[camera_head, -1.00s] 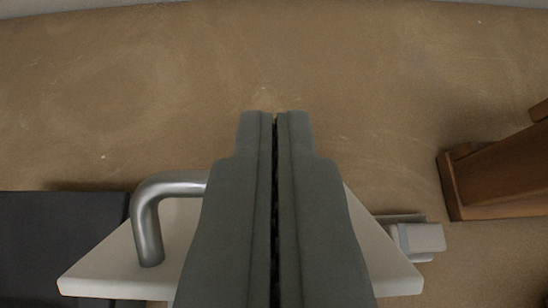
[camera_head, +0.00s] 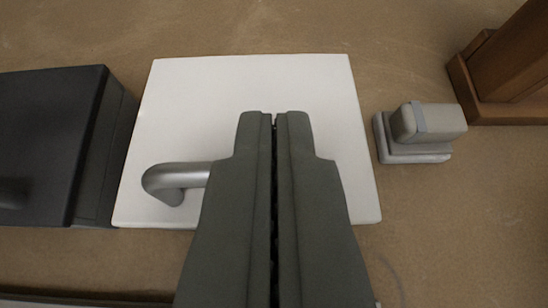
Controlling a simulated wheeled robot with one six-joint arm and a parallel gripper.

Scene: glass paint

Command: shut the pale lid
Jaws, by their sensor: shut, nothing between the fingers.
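The pale lid (camera_head: 240,90) is a white, nearly square panel in the middle of the view, seen almost face-on. A grey metal bar handle (camera_head: 178,178) is on its near left part; its right portion is hidden behind my gripper. My gripper (camera_head: 275,116) is shut and empty, with its tips over the middle of the lid. I cannot tell whether the fingers touch the lid. The box under the lid is hidden, so I cannot tell whether the lid lies fully flat.
A dark grey box (camera_head: 50,145) stands close to the lid's left edge. A small grey two-part block (camera_head: 428,124) is just right of the lid. A brown wooden object (camera_head: 510,65) stands at the upper right. The brown surface (camera_head: 250,28) beyond the lid is clear.

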